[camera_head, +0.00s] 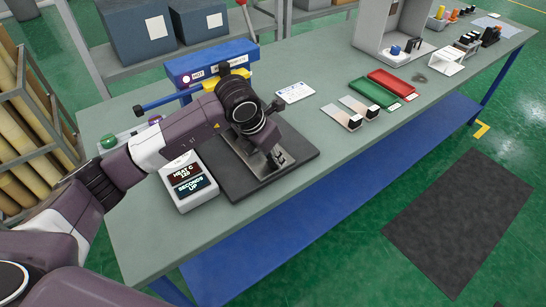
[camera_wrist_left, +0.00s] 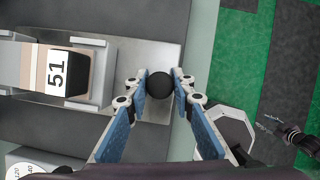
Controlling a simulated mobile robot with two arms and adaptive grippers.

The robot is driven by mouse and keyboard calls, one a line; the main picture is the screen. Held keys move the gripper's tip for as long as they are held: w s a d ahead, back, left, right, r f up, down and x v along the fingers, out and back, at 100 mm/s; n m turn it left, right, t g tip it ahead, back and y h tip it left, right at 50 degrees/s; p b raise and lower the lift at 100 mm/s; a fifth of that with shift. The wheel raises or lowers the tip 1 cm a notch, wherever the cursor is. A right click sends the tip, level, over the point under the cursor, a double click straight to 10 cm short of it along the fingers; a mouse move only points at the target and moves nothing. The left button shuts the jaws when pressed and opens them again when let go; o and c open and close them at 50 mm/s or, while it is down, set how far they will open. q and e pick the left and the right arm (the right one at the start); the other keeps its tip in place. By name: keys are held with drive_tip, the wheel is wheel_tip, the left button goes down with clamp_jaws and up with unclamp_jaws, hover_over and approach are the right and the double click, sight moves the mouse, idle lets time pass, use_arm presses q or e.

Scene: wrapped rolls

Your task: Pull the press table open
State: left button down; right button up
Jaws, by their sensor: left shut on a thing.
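The heat press stands on the bench with a blue, yellow-trimmed upper part marked HOT (camera_head: 210,62) and a dark base plate (camera_head: 230,185). Its silver press table (camera_head: 242,152) lies low over the base, partly hidden by my arm. It also shows in the left wrist view (camera_wrist_left: 150,52), with a round black knob (camera_wrist_left: 160,83) near its edge. My left gripper (camera_head: 279,158) is shut on this knob, one finger on each side.
A white control box (camera_head: 190,182) with a lit display stands left of the base. Green (camera_head: 372,93) and red (camera_head: 392,84) trays and two small metal plates (camera_head: 342,117) lie to the right. The bench's front edge (camera_head: 330,155) is clear.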

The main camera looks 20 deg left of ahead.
use_arm(q)
drive_tip(key=c, duration=1.9)
unclamp_jaws()
drive_tip(key=shift+o, duration=1.2)
drive_tip(key=v, duration=1.2)
use_arm(e)
drive_tip(key=shift+w+a, duration=0.5)
drive_tip(key=shift+w, duration=0.1)
